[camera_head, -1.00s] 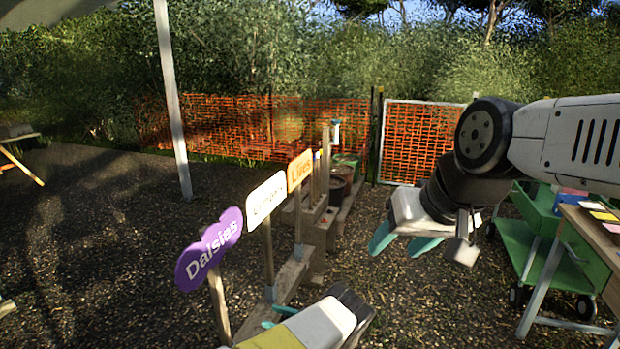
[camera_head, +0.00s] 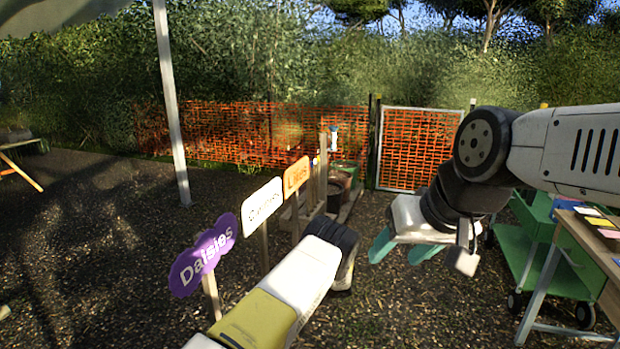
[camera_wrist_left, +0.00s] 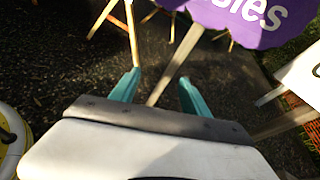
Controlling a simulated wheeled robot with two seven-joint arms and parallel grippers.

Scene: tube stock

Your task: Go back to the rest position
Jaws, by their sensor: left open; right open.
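My right gripper (camera_head: 402,250) hangs at the right of the head view with its teal fingers apart and nothing between them. My left arm comes in from the bottom of the head view; its gripper is hidden there. In the left wrist view my left gripper (camera_wrist_left: 157,90) shows two teal fingers spread wide with nothing held. A wooden post of the purple "Daisies" sign (camera_head: 203,255) shows behind and between the fingers in that view. The sign (camera_wrist_left: 240,18) itself is at the top there.
A white sign (camera_head: 262,205) and an orange sign (camera_head: 296,176) stand in a row behind the purple one. A green cart (camera_head: 545,265) and a wooden table (camera_head: 590,240) are at the right. A white pole (camera_head: 170,105) stands left.

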